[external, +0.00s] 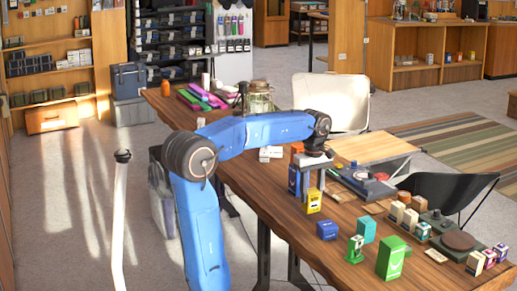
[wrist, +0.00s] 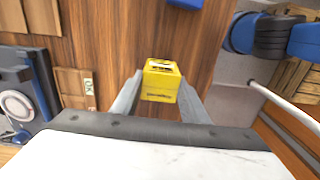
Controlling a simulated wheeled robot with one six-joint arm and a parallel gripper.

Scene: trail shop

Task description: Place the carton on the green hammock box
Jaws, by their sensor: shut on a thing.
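My gripper (external: 313,187) points down over the wooden table and is shut on a small yellow carton (external: 314,203). In the wrist view the yellow carton (wrist: 160,82) sits between my two fingers, with dark markings on its top and front. I cannot tell whether it touches the table. A bright green box with a white logo (external: 391,260), which looks like the green hammock box, stands upright near the front table edge, to the right of and nearer the camera than my gripper. It is not seen in the wrist view.
A blue box (external: 327,230), a teal box (external: 366,231) and a green-and-white item (external: 355,249) stand between my gripper and the green box. A tall blue box (external: 294,180) is close to my gripper's left. Several small boxes (external: 475,263) line the table's right end.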

